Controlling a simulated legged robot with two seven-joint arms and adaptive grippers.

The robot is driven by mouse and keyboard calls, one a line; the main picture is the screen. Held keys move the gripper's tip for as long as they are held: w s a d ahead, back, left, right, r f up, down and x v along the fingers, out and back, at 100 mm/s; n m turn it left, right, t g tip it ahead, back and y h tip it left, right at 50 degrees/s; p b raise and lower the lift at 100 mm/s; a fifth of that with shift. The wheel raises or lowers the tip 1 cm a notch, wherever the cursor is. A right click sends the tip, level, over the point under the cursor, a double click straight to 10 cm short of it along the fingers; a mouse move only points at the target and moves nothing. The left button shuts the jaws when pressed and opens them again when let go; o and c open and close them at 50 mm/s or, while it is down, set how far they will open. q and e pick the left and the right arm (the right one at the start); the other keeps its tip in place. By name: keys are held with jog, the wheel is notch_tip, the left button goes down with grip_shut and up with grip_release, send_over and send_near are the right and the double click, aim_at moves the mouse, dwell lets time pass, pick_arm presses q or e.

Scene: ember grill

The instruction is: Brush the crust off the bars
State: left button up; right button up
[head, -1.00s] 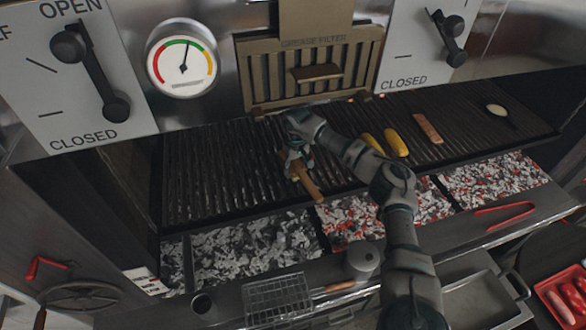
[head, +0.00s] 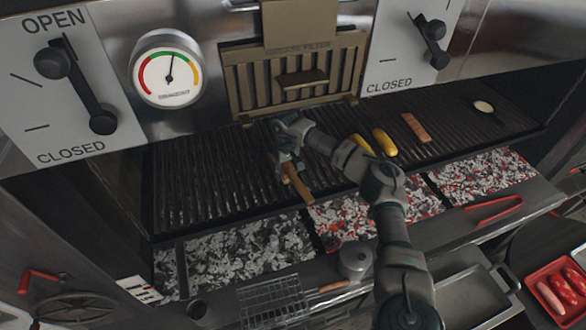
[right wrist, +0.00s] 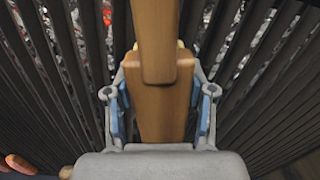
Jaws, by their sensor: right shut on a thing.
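My right gripper (head: 287,166) is over the left-middle part of the dark grill bars (head: 205,185). It is shut on a wooden-handled tool, taken to be the brush (head: 299,186), whose handle points toward the front edge of the grill. In the right wrist view the brush's wooden body (right wrist: 160,100) sits between the two fingers, with the bars running beneath. The brush's bristles are hidden, so I cannot tell whether they touch the bars. Crust on the bars is too small to make out. My left gripper is not in view.
Yellow corn cobs (head: 384,142), a reddish-brown slab (head: 413,127) and a small pale-topped item (head: 483,107) lie on the right of the grill. Coals (head: 250,250) lie in front and below.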

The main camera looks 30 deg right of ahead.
jog(key=shift+a, duration=0.25)
